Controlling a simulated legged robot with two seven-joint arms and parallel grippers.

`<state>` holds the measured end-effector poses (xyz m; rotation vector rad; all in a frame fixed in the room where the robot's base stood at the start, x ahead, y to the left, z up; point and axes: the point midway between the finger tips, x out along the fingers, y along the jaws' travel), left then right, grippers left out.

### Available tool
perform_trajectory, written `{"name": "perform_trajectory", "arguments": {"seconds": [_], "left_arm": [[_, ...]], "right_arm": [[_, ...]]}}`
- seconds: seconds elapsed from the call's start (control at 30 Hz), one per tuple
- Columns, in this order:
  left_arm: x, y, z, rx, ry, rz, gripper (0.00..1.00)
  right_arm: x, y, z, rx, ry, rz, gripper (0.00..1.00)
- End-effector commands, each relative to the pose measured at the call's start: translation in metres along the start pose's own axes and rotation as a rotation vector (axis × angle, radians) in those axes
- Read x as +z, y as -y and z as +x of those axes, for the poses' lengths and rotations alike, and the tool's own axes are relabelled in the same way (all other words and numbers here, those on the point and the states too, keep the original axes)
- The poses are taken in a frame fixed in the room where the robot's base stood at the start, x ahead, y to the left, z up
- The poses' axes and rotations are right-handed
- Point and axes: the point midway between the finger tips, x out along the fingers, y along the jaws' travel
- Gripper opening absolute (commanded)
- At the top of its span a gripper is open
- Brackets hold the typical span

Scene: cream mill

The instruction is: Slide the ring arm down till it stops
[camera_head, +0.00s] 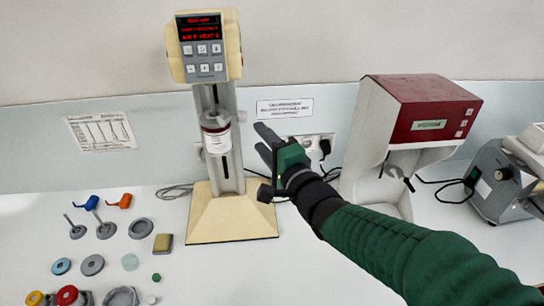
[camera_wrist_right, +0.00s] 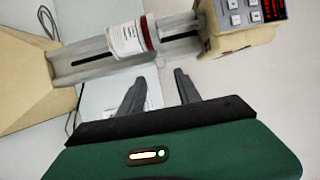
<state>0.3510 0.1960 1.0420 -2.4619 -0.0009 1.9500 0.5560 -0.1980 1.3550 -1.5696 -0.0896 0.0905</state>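The cream mill (camera_head: 229,215) stands upright, with a pale column rising from its wide base. A white jar (camera_head: 217,141) with a dark red band (camera_head: 214,126) sits partway up the column, below the display head. I cannot clearly tell the ring arm apart from the jar and band. The jar also shows in the right wrist view (camera_wrist_right: 124,40), beside the column's dark slot. My right gripper (camera_head: 264,139) is just right of the column at about jar height, apart from it. Its fingers (camera_wrist_right: 158,80) are spread and empty. My left gripper is out of view.
A red and white machine (camera_head: 425,105) stands to the right, with a grey device (camera_head: 497,185) beyond it. Several small parts, including a grey ring (camera_head: 141,228) and a beige block (camera_head: 163,243), lie on the left of the bench. Cables run behind.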

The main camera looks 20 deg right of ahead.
Motion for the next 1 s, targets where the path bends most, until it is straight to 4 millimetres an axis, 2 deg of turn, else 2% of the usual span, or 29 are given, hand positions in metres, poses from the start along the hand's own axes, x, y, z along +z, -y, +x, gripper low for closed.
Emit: {"name": "perform_trajectory", "arguments": {"seconds": [0.03, 0.1, 0.23, 0.77, 0.87, 0.97, 1.0], "left_arm": [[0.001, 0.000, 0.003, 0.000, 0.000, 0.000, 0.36], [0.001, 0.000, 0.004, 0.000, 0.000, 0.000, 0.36], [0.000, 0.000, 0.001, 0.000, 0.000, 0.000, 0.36], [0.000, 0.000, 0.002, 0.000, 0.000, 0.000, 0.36], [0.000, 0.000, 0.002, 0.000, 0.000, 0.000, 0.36], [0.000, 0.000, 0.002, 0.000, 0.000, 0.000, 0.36], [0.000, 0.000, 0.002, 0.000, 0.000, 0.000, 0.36]], "right_arm": [[0.001, 0.000, -0.013, -0.003, 0.000, -0.001, 0.40], [0.001, 0.000, -0.028, -0.001, 0.000, 0.000, 0.40], [0.001, 0.000, -0.044, 0.002, 0.001, -0.001, 0.40], [0.001, -0.003, -0.048, 0.010, -0.001, -0.008, 0.40], [-0.003, -0.025, -0.046, 0.083, -0.019, -0.090, 0.40], [-0.010, -0.080, -0.048, 0.272, -0.027, -0.294, 0.40], [-0.012, -0.108, -0.052, 0.374, -0.011, -0.400, 0.40]]}}
